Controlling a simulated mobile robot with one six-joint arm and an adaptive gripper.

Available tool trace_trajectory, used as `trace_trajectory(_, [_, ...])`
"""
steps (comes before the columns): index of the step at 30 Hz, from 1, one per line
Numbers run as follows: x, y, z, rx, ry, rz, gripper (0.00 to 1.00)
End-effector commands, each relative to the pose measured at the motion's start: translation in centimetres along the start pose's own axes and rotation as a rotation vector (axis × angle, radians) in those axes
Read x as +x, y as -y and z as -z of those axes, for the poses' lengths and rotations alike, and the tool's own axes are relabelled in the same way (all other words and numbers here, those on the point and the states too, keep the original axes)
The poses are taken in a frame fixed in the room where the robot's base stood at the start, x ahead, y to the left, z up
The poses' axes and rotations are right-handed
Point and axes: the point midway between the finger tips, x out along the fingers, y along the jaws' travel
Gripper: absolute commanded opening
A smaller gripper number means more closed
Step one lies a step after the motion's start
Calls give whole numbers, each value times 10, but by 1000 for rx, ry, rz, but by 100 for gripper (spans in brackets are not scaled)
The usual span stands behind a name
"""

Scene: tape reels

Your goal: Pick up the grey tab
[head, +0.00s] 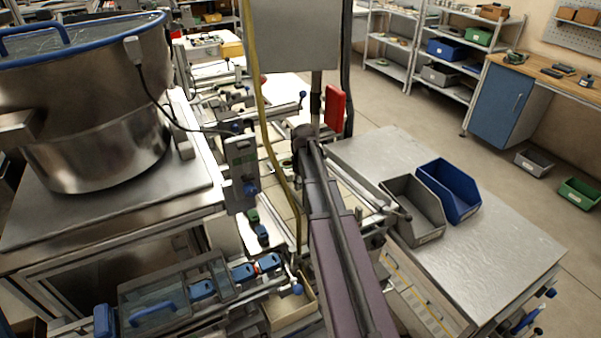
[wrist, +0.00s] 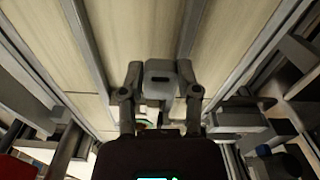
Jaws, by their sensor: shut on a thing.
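In the wrist view, my gripper (wrist: 160,88) is shut on a small grey block-like piece, the grey tab (wrist: 160,70). One finger is on its left side and one on its right. A dark slot shows on the face of the tab. Pale panels with grey rails lie behind it; I cannot tell whether the tab touches them. In the head view my purple-grey arm reaches into the machine, and I cannot make out the gripper or the tab there.
A large steel bowl (head: 95,110) with a blue rim stands at the left. A grey bin (head: 415,207) and a blue bin (head: 450,188) sit on the metal table (head: 500,245) at the right. A control box (head: 242,170) and a yellow hose (head: 262,110) are close to my arm. Rails crowd the machine.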

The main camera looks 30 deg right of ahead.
Motion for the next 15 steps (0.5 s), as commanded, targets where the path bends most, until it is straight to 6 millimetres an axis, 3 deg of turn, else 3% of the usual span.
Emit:
trace_trajectory(1, [-2, 8, -14, 0, 0, 0, 25])
trace_trajectory(6, [-4, 21, -39, 0, 0, 0, 25])
trace_trajectory(15, [-6, 32, -59, 0, 0, 0, 25])
